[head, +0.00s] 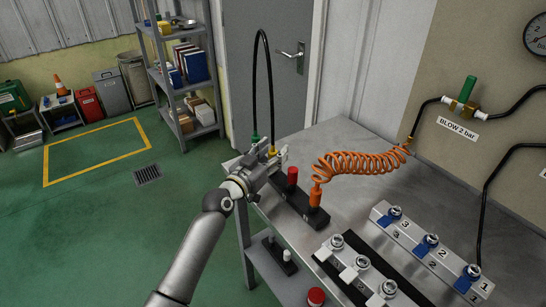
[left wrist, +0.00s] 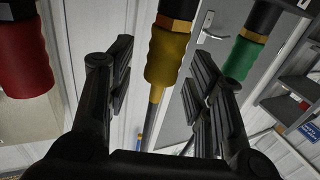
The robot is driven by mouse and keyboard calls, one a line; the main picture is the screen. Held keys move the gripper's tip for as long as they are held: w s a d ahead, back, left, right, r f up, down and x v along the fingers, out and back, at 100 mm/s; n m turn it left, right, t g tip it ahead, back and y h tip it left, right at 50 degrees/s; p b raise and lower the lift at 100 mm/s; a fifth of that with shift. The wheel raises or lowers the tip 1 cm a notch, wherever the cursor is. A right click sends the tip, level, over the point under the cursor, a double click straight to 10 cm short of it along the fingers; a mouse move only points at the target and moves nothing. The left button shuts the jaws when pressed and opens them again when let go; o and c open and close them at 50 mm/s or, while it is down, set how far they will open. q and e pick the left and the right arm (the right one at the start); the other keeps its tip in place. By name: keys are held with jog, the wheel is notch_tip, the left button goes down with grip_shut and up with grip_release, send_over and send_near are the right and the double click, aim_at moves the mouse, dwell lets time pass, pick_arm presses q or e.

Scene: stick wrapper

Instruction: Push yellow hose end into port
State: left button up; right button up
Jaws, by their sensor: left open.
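The yellow hose end (left wrist: 168,55) hangs in the middle of the left wrist view, between the two fingers of my left gripper (left wrist: 160,62). The fingers are open, with gaps to it on both sides. In the head view my left gripper (head: 274,160) is at the left end of a dark rack (head: 310,211) on the table's edge and largely hides the yellow end. Two port blocks are on the right: a metal one with blue-collared ports (head: 431,242) and one with pale ports (head: 361,264). Which port is meant cannot be told. My right gripper is not in view.
A red hose end (left wrist: 24,65) and a green hose end (left wrist: 242,58) flank the yellow one. An orange coiled hose (head: 360,163) runs from the rack to the wall. The grey table (head: 352,134) is clear at the back. A black hose loop (head: 262,60) rises above the gripper.

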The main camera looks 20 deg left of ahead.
pick_arm(q)
jog(key=shift+w+d, duration=0.1)
jog(key=shift+w, duration=0.25)
jog(key=shift+c, duration=0.4)
grip_shut()
jog(key=shift+r, duration=0.15)
